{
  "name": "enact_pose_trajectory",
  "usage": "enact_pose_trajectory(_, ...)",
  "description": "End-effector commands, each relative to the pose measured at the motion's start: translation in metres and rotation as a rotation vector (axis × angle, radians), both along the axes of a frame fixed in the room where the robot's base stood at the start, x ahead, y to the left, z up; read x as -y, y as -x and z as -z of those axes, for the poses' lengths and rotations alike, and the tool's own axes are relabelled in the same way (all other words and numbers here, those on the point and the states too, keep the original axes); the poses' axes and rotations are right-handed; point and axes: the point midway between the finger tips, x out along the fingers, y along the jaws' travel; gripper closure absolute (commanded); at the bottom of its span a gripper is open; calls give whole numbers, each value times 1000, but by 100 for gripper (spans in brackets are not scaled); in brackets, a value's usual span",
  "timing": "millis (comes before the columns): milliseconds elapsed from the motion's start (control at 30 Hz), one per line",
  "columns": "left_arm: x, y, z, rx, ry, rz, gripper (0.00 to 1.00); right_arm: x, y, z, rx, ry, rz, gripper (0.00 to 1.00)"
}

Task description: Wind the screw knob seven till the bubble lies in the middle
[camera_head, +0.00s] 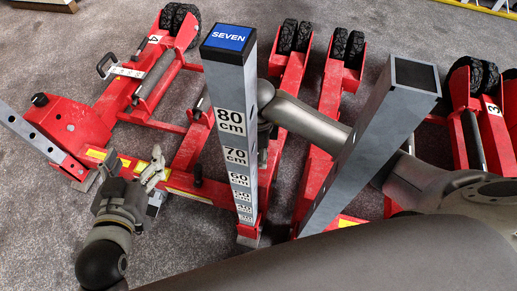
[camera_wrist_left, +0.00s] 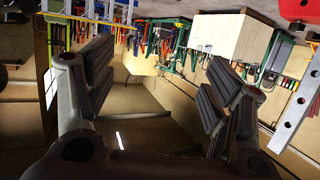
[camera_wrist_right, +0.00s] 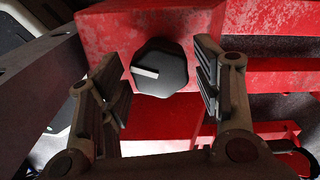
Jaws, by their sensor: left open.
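A grey post (camera_head: 228,120) with a blue cap marked SEVEN and a centimetre scale stands on a red frame in the head view. A black lobed knob (camera_wrist_right: 172,72) with a white pointer line is on a red block in the right wrist view. My right gripper (camera_wrist_right: 160,82) is open, with one finger on each side of this knob; I see no clear contact. In the head view the SEVEN post hides most of that gripper. My left gripper (camera_head: 138,172) is open and empty above the red frame at left. I cannot make out a bubble.
Red trolley frames with black wheels fill the floor, numbered 4 (camera_head: 154,39) and 3 (camera_head: 493,109). A second grey post (camera_head: 375,140) leans in the picture right of the SEVEN post. A white marked strip (camera_head: 127,72) lies near number 4. Carpet is bare at upper left.

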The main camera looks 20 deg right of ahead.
Motion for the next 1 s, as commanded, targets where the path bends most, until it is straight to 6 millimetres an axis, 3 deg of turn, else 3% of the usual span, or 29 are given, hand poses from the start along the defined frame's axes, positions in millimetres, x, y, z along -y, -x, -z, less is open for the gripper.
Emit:
enact_pose_trajectory(33, 0, 0, 0, 0, 0, 0, 25, 0, 0, 0, 0, 0, 0, 53)
enact_pose_trajectory(233, 0, 0, 0, -1, 0, -1, 25, 0, 0, 0, 0, 0, 0, 77)
enact_pose_trajectory(367, 0, 0, 0, -7, -2, -1, 25, 0, 0, -1, 0, 0, 9, 77)
enact_pose_trajectory(467, -4, 7, 13, -80, -18, -5, 25, 0, 0, -2, 1, 1, 41, 77)
enact_pose_trajectory(800, -23, 50, 64, -416, -96, -29, 25, 0, -1, -3, 0, 1, 240, 77)
enact_pose_trajectory(1000, -31, 74, 82, -555, -127, -38, 25, 0, 0, -1, 0, 1, 329, 77)
